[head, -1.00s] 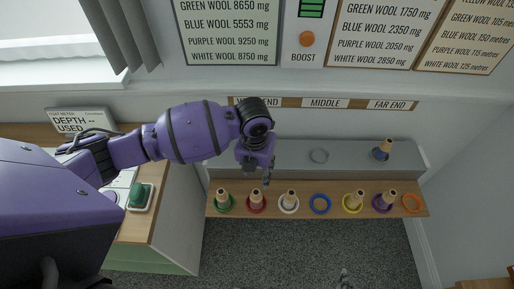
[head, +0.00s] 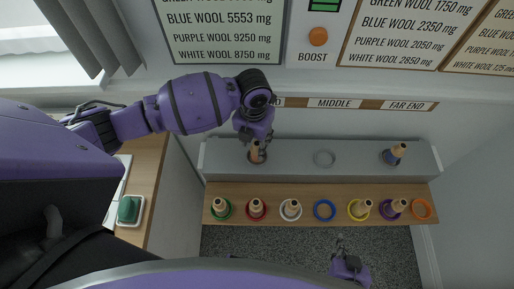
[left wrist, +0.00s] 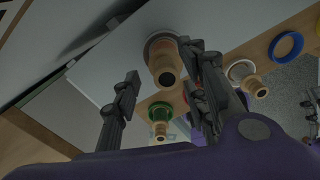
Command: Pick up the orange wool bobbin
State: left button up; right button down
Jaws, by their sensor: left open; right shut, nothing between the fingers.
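A bobbin with a pale wooden top (head: 257,153) stands at the near end of the grey upper ledge. I take it as the orange wool bobbin, though its wool colour is hard to make out. In the left wrist view the bobbin (left wrist: 165,68) shows end-on between the fingers. My left gripper (head: 260,143) is open around its top and partly hides it in the head view; I cannot tell whether a finger touches it. My right gripper (head: 341,242) is low in front of the lower shelf, away from the bobbins.
The wooden lower shelf (head: 285,187) holds green, red, white, yellow and purple bobbins in rings. The blue ring (head: 324,209) and orange ring (head: 421,209) are empty. A blue bobbin (head: 394,154) stands at the ledge's far end; the middle ring (head: 324,159) is empty.

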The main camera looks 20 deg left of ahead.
aim_at(255, 150)
pick_arm(q)
notch_tip(255, 150, down, 5)
jog(key=shift+w+r, duration=0.1)
jog(key=shift+f, duration=0.3)
jog(key=c, duration=0.9)
grip_shut()
pick_arm(e)
jog(key=shift+w+r, duration=0.1)
jog(key=shift+w, duration=0.25)
